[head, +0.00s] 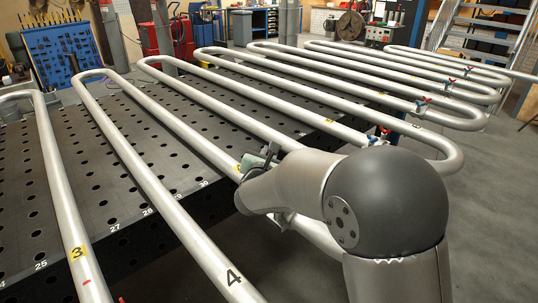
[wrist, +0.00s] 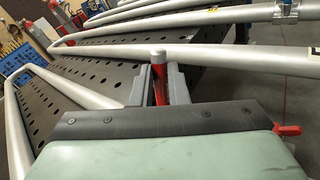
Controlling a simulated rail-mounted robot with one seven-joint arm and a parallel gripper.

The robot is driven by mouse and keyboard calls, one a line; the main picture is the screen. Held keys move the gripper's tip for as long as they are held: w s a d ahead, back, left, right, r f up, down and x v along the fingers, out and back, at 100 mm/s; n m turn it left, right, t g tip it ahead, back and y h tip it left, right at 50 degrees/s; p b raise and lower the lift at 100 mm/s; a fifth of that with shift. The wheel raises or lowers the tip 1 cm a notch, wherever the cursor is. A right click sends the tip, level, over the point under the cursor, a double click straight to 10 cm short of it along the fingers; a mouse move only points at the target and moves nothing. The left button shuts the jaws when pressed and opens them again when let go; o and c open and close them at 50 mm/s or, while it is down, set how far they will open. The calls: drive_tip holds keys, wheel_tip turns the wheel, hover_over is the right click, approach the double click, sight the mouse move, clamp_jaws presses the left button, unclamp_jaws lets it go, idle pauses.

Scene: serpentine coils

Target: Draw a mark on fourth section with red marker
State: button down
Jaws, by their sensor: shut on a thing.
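My gripper (wrist: 159,86) is shut on a red marker (wrist: 159,92) with a grey end, seen upright between the fingers in the wrist view. A silver pipe runs just beyond the marker there; I cannot tell whether they touch. In the head view, my gripper is mostly hidden behind my arm, near the pipe with the partly covered yellow label. The fourth section (head: 152,185) is a silver pipe with a black "4" (head: 233,277) near its front end; no red mark shows on it. The third section (head: 62,190) has a yellow "3" label and a short red mark (head: 86,283).
The serpentine coil lies on a dark perforated table (head: 100,160) with numbered edge. Clamps with red and blue handles (head: 380,135) sit on pipes to the right. A blue tool board (head: 62,52) stands at back left. Open floor lies at right.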

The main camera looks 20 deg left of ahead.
drive_tip(key=shift+f+b, duration=0.45)
drive_tip(key=shift+b, duration=0.1)
idle(0.6)
drive_tip(key=shift+s+a+f+b, duration=0.1)
drive_tip(key=shift+s+a+b, duration=0.1)
drive_tip(key=shift+s+b, duration=0.2)
idle(0.5)
wheel_tip(320, 180, up, 6)
drive_tip(key=p, duration=0.2)
idle(0.5)
